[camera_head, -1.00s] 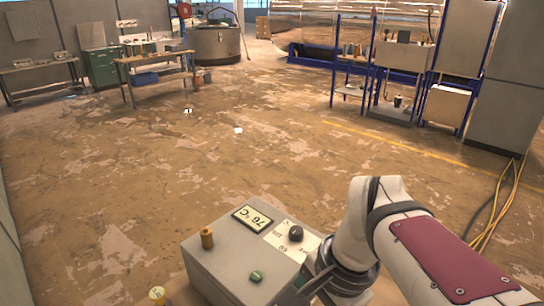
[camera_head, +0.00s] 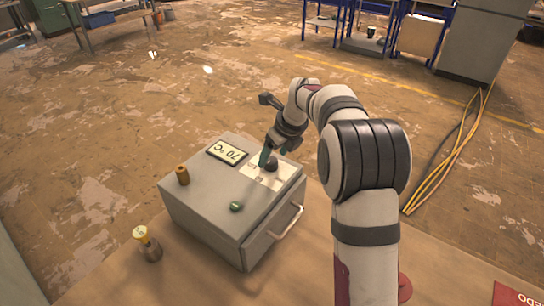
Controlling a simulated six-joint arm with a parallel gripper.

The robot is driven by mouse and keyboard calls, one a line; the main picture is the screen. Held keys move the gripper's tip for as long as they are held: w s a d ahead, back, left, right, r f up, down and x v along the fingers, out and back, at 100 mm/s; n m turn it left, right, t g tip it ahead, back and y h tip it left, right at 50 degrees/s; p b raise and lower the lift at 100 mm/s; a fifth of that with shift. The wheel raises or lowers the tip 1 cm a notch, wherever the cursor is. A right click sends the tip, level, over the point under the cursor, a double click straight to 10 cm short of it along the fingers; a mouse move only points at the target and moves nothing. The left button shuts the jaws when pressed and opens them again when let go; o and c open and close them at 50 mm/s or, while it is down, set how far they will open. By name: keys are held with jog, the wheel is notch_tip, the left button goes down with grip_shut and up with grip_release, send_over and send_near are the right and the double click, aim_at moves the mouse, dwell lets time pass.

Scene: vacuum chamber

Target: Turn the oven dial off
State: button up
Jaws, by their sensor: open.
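The oven is a grey box (camera_head: 205,213) on a brown table, with a handle (camera_head: 287,221) on its front right side. Its top carries a display (camera_head: 227,152) that seems to read 70 °C. The black dial (camera_head: 271,164) sits on a pale label panel beside the display. My gripper (camera_head: 271,157) is open and points down at the dial from behind. One teal finger is close to the dial's left side. I cannot tell whether the fingers touch the dial or stand around it. The dial's pointer setting is too small to read.
A green button (camera_head: 236,206) and a brass knob (camera_head: 182,176) also stand on the oven's top. A small flask with a yellow top (camera_head: 146,243) stands left of the oven. A red item (camera_head: 515,297) lies at the lower right. The table front (camera_head: 330,285) is mostly clear.

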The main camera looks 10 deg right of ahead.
jog(key=shift+x, duration=1.1)
grip_shut()
